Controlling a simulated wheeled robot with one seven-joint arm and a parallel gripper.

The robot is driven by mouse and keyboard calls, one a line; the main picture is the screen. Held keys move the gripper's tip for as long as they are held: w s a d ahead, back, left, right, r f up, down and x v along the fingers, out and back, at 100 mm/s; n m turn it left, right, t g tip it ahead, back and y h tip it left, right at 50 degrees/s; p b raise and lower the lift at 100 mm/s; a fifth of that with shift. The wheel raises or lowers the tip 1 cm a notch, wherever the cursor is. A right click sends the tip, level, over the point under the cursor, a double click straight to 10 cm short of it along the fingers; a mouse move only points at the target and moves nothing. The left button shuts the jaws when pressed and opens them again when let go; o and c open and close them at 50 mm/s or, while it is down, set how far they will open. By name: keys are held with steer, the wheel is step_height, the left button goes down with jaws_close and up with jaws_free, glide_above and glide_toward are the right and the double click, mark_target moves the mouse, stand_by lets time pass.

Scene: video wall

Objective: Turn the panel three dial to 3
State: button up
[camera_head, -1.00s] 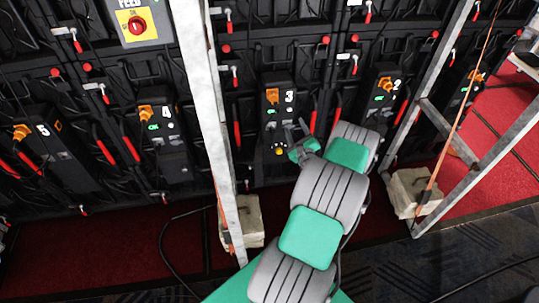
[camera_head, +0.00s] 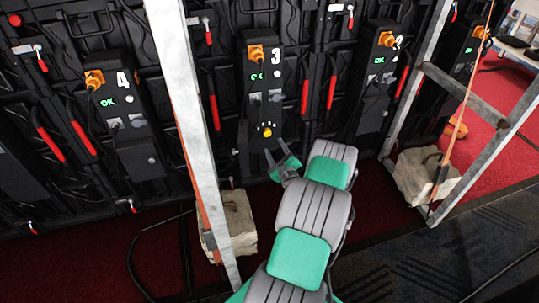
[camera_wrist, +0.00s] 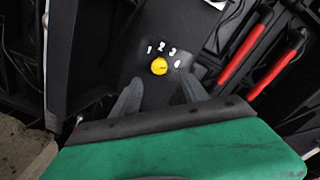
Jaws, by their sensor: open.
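Panel three (camera_head: 263,95) is a black upright unit marked 3, with an orange plug at its top and a green OK display. Its yellow dial (camera_head: 266,130) sits low on the panel. In the wrist view the yellow dial (camera_wrist: 159,66) has the numbers 1, 2, 3 and 4 in an arc above and beside it. Its pointer direction is too small to tell. My gripper (camera_head: 277,158) is open just below the dial. In the wrist view the fingers (camera_wrist: 158,92) stand apart on either side below the dial, with no visible contact.
Panel four (camera_head: 125,120) is to the left and panel two (camera_head: 380,80) to the right. A metal post (camera_head: 192,130) rises left of panel three. Red handles (camera_head: 305,95) flank the panel. Concrete blocks (camera_head: 232,225) stand on the floor by the posts.

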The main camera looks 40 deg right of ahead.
mark_target(268, 134)
steer(key=x, duration=0.2)
steer(key=b+x, duration=0.1)
steer(key=x, duration=0.4)
steer(key=shift+w+d+f, duration=0.2)
steer(key=shift+w+f, duration=0.1)
steer(key=shift+w, duration=0.05)
jaws_close()
